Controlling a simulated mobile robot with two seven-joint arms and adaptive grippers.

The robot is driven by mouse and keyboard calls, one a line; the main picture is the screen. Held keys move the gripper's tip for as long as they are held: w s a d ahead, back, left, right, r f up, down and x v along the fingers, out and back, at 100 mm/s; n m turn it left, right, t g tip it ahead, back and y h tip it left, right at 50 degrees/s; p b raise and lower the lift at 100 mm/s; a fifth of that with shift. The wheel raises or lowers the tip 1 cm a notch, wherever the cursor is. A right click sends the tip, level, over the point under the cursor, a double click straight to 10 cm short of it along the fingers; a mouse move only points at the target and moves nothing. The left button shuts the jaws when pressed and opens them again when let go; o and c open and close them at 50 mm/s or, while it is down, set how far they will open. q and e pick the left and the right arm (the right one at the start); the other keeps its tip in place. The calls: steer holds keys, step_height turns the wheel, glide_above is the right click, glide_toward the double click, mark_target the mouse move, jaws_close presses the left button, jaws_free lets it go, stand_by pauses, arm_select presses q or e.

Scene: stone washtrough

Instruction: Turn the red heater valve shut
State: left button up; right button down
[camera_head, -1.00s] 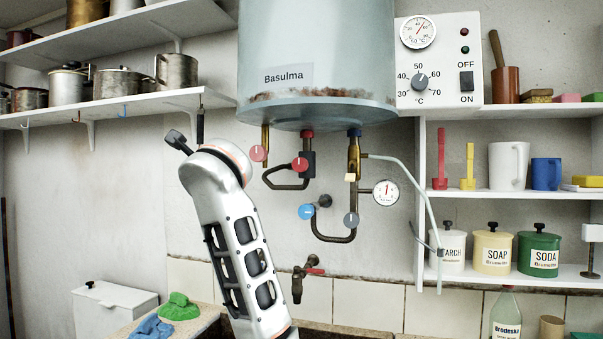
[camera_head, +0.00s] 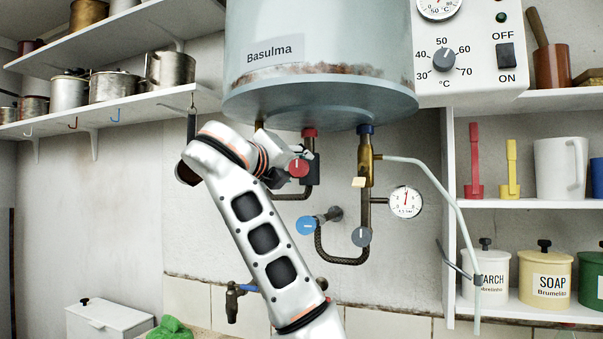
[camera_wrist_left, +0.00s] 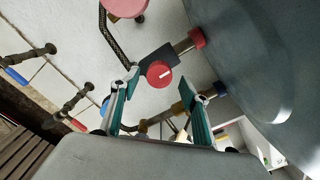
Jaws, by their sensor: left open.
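The red heater valve (camera_head: 298,168) is a round red knob with a white mark, on the pipe under the red collar (camera_head: 309,132) of the boiler. My left gripper (camera_head: 280,172) is just left of this knob in the head view, mostly hidden by my own wrist. In the left wrist view the knob (camera_wrist_left: 159,74) shows between and beyond the two teal-padded fingers of my open gripper (camera_wrist_left: 160,85), with its white mark facing the camera. I see no grip on it. A second, larger-looking red knob (camera_wrist_left: 125,6) is at the top edge there. My right gripper is out of view.
The boiler (camera_head: 320,60) hangs close above. To the right are a blue knob (camera_head: 306,226), a grey knob (camera_head: 361,237), a pressure gauge (camera_head: 405,201) and a pale hose (camera_head: 440,190). A blue-handled tap (camera_head: 235,291) is below.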

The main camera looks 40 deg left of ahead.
mark_target(297, 168)
arm_select(q)
steer(key=x, duration=0.2)
steer(key=shift+w+a+f, duration=0.15)
steer(key=shift+w+f, duration=0.05)
steer(key=shift+w, duration=0.1)
steer(key=shift+w+a+r, duration=0.1)
steer(key=shift+w+r, duration=0.05)
steer(key=shift+w, duration=0.4)
steer(key=c, duration=1.1)
